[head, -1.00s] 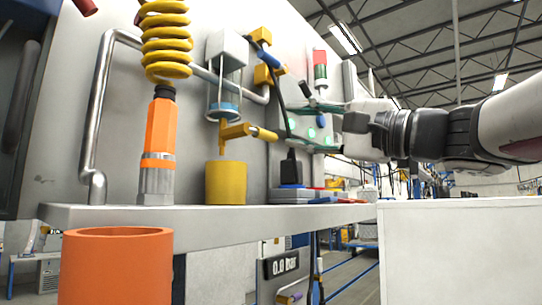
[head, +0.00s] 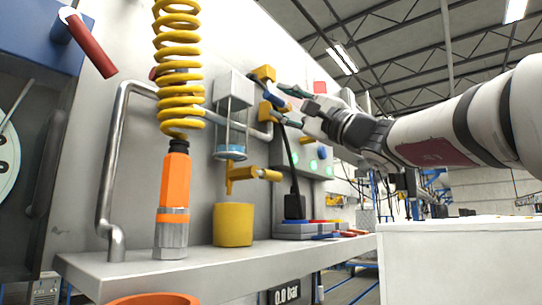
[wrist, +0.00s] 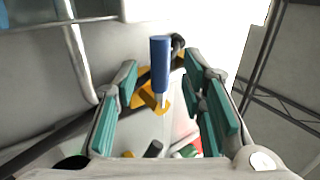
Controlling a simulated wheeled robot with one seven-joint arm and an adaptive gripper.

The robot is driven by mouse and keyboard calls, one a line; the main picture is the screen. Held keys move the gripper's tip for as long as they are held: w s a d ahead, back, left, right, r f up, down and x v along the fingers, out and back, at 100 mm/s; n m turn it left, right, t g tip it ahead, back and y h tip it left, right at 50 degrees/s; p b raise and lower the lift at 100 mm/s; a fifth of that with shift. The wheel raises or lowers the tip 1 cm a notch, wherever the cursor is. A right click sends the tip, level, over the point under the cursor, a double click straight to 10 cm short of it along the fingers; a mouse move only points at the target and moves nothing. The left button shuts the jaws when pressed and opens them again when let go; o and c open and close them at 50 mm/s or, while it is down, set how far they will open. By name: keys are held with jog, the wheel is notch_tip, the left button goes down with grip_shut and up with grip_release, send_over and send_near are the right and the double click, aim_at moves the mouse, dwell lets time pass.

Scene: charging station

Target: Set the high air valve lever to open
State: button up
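The high air valve has a yellow body (head: 263,73) on the pipe near the top of the grey panel. Its blue lever shows in the wrist view (wrist: 160,64), standing out in front of the yellow fitting (wrist: 150,97). My gripper (head: 282,102) is at this valve in the head view and partly covers it. In the wrist view my gripper (wrist: 164,100) is open, with the blue lever in the gap between its teal-padded fingers. Neither finger visibly touches the lever.
Below hang a glass filter (head: 232,115) and a lower yellow valve (head: 242,172). A yellow coiled hose (head: 178,65) with an orange connector (head: 174,185) stands at left on the shelf (head: 150,268). A control box with green buttons (head: 314,160) is right of the valve.

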aim_at(277, 100)
jog(key=shift+p+x, duration=0.3)
jog(key=shift+x, duration=1.7)
grip_shut()
